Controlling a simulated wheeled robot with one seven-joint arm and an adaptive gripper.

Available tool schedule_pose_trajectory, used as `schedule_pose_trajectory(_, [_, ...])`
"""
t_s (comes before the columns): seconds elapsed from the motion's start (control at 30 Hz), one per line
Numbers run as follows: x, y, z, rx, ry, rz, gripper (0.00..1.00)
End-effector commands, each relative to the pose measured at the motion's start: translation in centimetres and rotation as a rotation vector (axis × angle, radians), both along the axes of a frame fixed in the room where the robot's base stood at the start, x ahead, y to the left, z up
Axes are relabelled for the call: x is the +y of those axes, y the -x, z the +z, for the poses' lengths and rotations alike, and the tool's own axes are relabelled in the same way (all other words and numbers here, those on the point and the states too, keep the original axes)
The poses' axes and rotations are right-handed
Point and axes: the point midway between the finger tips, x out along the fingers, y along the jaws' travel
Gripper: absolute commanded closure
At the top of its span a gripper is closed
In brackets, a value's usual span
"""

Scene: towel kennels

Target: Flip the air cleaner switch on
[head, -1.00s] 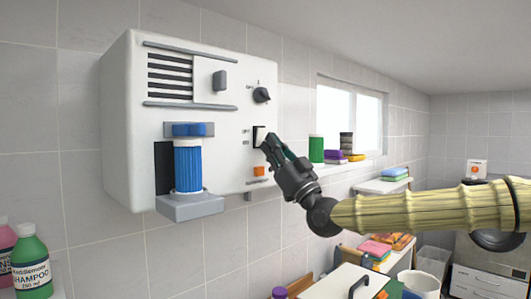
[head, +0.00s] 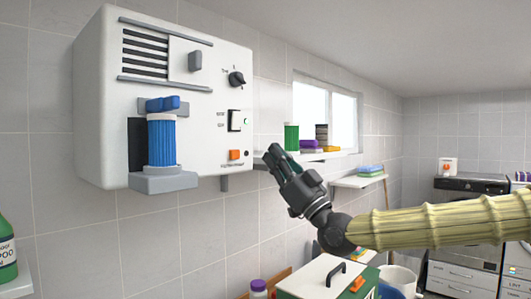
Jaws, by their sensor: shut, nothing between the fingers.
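The air cleaner (head: 100,110) is a white box on the tiled wall, with a vent, a blue filter cylinder (head: 161,139) and a black knob (head: 237,79) on its front. An orange button (head: 235,155) sits below. My gripper (head: 275,158) is shut and empty, apart from the panel, to the right of and below the switch. The rocker is fully visible, but its tilt is too small to read surely.
A wall shelf (head: 262,160) with a green can (head: 291,137) and folded cloths is behind my gripper. A green-and-white box (head: 318,275) with a handle stands below. A shampoo bottle (head: 6,252) is at the lower left. Open air lies before the panel.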

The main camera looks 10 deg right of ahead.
Motion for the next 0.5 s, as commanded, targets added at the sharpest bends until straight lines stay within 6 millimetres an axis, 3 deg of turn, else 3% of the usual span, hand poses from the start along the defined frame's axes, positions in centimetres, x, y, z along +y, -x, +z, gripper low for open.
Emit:
schedule_pose_trajectory(0.2, [-0.52, 0.73, -1.32, -0.001, 0.000, 0.002, 1.00])
schedule_pose_trajectory(0.5, [-0.56, 0.80, -1.41, -0.001, 0.000, 0.002, 1.00])
